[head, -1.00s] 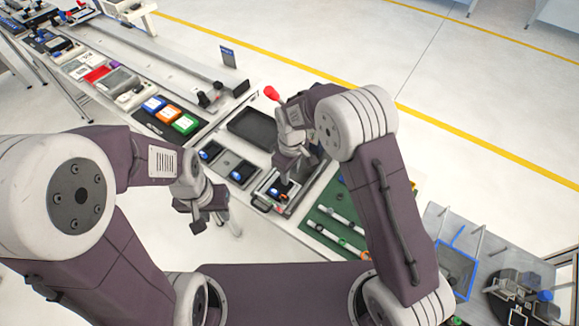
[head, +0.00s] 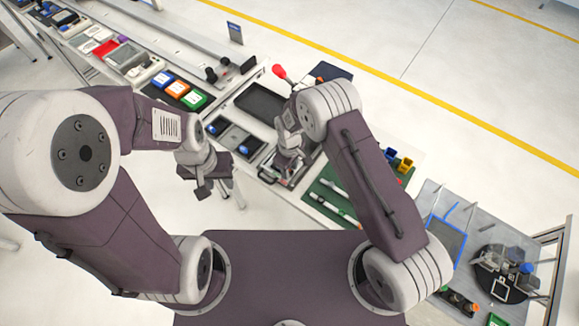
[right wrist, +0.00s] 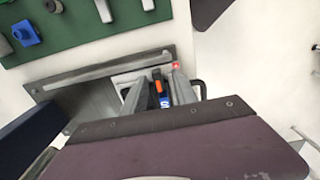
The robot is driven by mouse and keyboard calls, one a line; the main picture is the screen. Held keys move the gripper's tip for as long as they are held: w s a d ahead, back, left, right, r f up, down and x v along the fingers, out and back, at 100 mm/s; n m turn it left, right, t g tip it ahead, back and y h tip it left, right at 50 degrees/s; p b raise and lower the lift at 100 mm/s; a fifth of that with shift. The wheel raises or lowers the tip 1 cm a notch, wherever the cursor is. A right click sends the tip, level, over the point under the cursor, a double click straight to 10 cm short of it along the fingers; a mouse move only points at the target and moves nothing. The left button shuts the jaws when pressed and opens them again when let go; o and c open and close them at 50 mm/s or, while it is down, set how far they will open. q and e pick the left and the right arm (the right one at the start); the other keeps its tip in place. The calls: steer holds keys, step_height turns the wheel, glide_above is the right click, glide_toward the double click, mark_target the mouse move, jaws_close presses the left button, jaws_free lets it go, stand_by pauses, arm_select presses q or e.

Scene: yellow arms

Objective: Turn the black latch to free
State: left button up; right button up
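My right gripper (head: 288,166) points down over a grey fixture on the bench in the head view and hides much of it. In the right wrist view, the two grey fingers of my right gripper (right wrist: 160,92) stand apart. Between them show a small orange part (right wrist: 157,80), a blue part with white marks (right wrist: 164,102) and something black (right wrist: 152,102). I cannot tell for sure that the black part is the latch, nor whether a finger touches it. My left gripper (head: 203,188) hangs in front of the bench, away from the fixture; its fingers are too small to judge.
A black tray (head: 260,103) and blue-marked dark boxes (head: 230,140) lie left of the fixture. A green mat (head: 330,192) with white and grey parts lies to its right. A red knob (head: 279,71) stands up behind my right gripper. The floor behind the bench is clear.

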steer(key=shift+w+f, duration=0.15)
steer(key=shift+w, duration=0.05)
jaws_close()
arm_select(q)
steer(key=shift+w+f, duration=0.1)
steer(key=shift+w, duration=0.15)
steer(key=shift+f, duration=0.2)
arm_select(e)
steer(key=shift+n, duration=0.3)
steer(key=shift+n+b, duration=0.8)
steer(key=shift+n, duration=0.2)
steer(key=n+b, duration=0.1)
steer(key=n, duration=0.1)
steer(key=shift+w+n, duration=0.1)
steer(key=shift+n, duration=0.3)
steer(key=n+b, duration=0.2)
steer(key=n, duration=0.4)
arm_select(q)
step_height(320, 180, down, 5)
steer(key=shift+f+b, duration=0.1)
steer(key=shift+b, duration=0.45)
arm_select(e)
steer(key=n, duration=0.6)
steer(key=shift+n, duration=0.4)
